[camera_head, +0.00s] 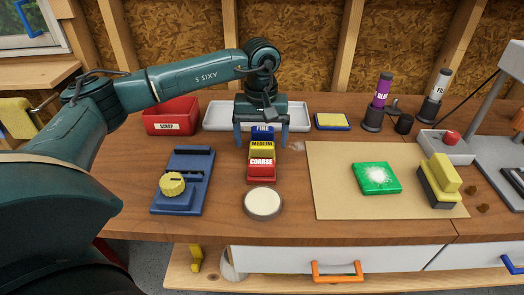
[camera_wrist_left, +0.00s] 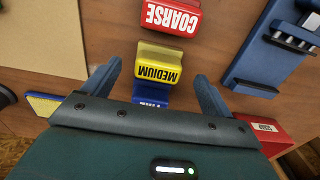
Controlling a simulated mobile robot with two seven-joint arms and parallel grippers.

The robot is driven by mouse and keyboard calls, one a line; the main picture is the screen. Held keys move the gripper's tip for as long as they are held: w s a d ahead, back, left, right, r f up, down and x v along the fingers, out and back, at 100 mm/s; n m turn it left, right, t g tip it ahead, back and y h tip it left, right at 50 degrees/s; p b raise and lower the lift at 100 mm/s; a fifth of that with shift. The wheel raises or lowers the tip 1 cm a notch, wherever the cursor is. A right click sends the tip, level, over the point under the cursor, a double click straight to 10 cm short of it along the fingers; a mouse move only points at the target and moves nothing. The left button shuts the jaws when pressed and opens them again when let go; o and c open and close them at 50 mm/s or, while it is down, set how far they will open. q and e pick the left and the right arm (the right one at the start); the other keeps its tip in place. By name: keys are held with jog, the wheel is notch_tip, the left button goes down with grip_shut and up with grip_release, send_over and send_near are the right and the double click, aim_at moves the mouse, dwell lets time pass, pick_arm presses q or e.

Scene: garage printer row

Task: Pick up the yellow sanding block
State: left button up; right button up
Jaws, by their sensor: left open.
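The yellow sanding block marked MEDIUM (camera_head: 262,152) stands in a row on the workbench, between the blue block marked FINE (camera_head: 262,133) and the red block marked COARSE (camera_head: 261,170). My left gripper (camera_head: 261,145) is open over the row, pointing down, one finger on each side. In the left wrist view the yellow block (camera_wrist_left: 158,64) lies between the open fingertips (camera_wrist_left: 159,72), with visible gaps on both sides and nothing gripped. The blue block (camera_wrist_left: 151,93) there is partly hidden by the gripper body. My right gripper is not in view.
A grey tray (camera_head: 216,116) and red scrap bin (camera_head: 171,117) stand behind. A blue fixture with a yellow knob (camera_head: 172,184) is left, a round pale disc (camera_head: 263,203) in front. Right are a tan board (camera_head: 330,205), a green block (camera_head: 362,181) and a yellow-and-black block (camera_head: 440,183).

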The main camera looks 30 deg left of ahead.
aim_at(262, 143)
pick_arm(q)
jog(key=shift+w+f, duration=0.15)
jog(key=shift+f, duration=1.7)
jog(key=c, duration=1.1)
notch_tip(262, 143, up, 10)
jog(key=shift+r, duration=0.1)
